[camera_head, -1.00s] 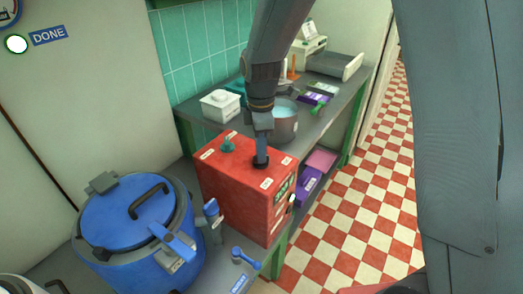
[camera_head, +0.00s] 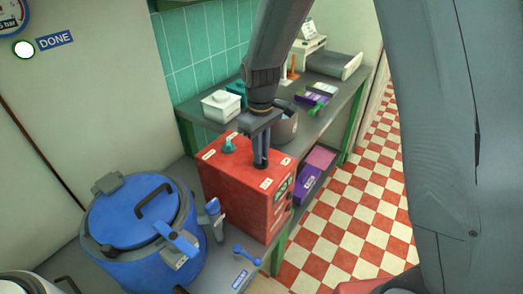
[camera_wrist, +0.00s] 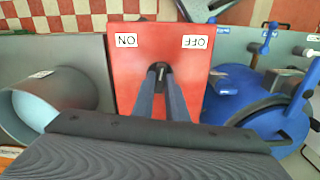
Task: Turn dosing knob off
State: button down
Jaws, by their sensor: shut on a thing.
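The red dosing box (camera_head: 235,190) stands on the grey counter, right of the blue kettle. My gripper (camera_head: 261,163) points straight down onto the box top, with its fingers shut on a small dark knob there. In the wrist view my gripper (camera_wrist: 159,68) has its two fingertips around the dark knob (camera_wrist: 160,67), which they largely hide. An ON label (camera_wrist: 125,41) and an OFF label (camera_wrist: 197,43) lie on the red top on either side of it, upside down. I cannot tell which label the knob points to.
A teal knob (camera_head: 229,146) stands on the box's back left. The blue kettle (camera_head: 140,235) with a lid handle is close on the left. A grey pot (camera_head: 286,127) stands just behind the box. Checkered floor lies open to the right.

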jog(key=m, duration=0.3)
jog(key=shift+r+m+p, duration=0.1)
jog(key=shift+m+p, duration=0.65)
jog(key=shift+m, duration=1.45)
jog(key=c, duration=1.8)
grip_release()
jog(key=shift+o, duration=0.2)
jog(key=shift+s+r+b, duration=0.1)
jog(key=shift+r+b, duration=1)
jog(key=shift+r, duration=2.75)
